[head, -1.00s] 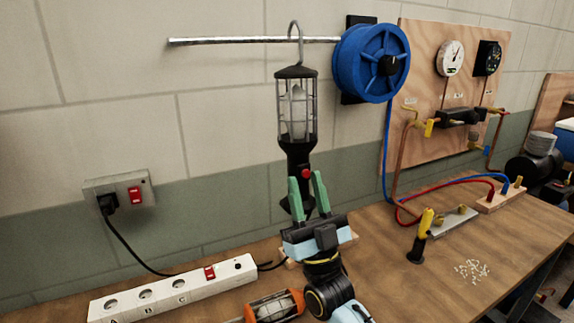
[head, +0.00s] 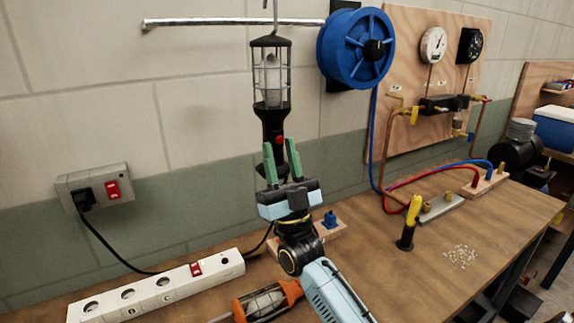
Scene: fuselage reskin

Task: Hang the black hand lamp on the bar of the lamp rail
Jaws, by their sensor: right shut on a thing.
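The black hand lamp (head: 270,85) is upright, with a caged bulb above a black handle and a metal hook (head: 274,14) on top. My right gripper (head: 281,158) is shut on the lower handle, with its green fingers on either side. The lamp rail's bar (head: 215,22) runs level along the wall, and the hook overlaps it in the picture near the blue reel. The hook's top is cut off by the picture edge, so I cannot tell whether it rests on the bar. My left gripper is not in view.
A blue reel (head: 355,48) sits at the bar's right end. On the bench (head: 360,270) are a white power strip (head: 155,289), an orange hand lamp (head: 268,300) and a yellow-handled tool (head: 410,222). A wall socket (head: 95,190) is at left.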

